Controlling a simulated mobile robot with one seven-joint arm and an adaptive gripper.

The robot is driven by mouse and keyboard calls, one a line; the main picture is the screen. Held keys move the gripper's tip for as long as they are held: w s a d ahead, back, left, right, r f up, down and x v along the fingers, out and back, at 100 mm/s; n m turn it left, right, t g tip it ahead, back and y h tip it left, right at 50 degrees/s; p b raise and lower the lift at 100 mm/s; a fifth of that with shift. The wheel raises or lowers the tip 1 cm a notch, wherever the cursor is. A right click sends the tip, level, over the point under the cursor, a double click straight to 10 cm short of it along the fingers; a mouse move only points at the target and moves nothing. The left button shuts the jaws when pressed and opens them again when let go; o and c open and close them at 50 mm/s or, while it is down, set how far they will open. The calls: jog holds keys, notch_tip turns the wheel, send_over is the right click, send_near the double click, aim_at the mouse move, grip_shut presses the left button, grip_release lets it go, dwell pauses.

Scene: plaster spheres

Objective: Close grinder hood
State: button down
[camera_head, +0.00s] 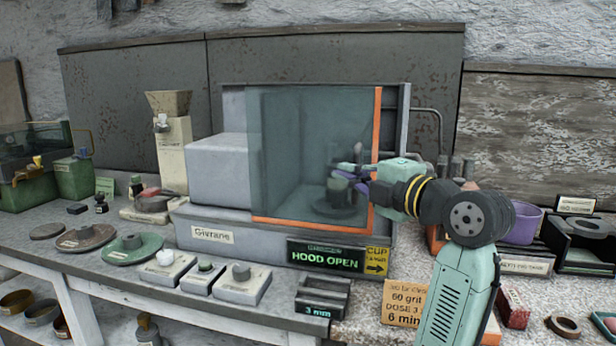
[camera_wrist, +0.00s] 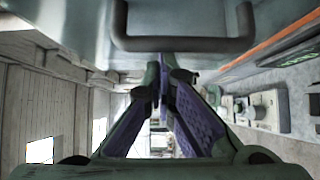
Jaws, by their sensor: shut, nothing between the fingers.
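The grinder (camera_head: 218,160) is a grey box on the bench. Its see-through hood (camera_head: 310,130) has orange trim along its right and lower edges. The display on the front (camera_head: 326,257) reads "HOOD OPEN". My gripper (camera_head: 345,180) is at the right part of the hood, shut and empty; whether it touches the panel I cannot tell. In the wrist view my shut fingertips (camera_wrist: 163,72) are just below a dark U-shaped handle (camera_wrist: 185,43) on a flat grey-blue panel. The fingers are not around the handle.
A yellow card (camera_head: 403,303) and a purple cup (camera_head: 524,222) stand near my arm at right. A bent pipe (camera_head: 436,125) runs beside the grinder.

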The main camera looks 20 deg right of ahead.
jog(key=shift+s+d, duration=0.6)
jog(key=shift+d, duration=0.3)
jog(key=shift+s+d, duration=0.6)
jog(key=shift+d, duration=0.25)
jog(key=s+a+b, duration=0.1)
jog(key=s+b, duration=0.2)
jog(key=s, duration=0.4)
jog(key=shift+s+a+b, duration=0.35)
jog(key=shift+s, duration=0.05)
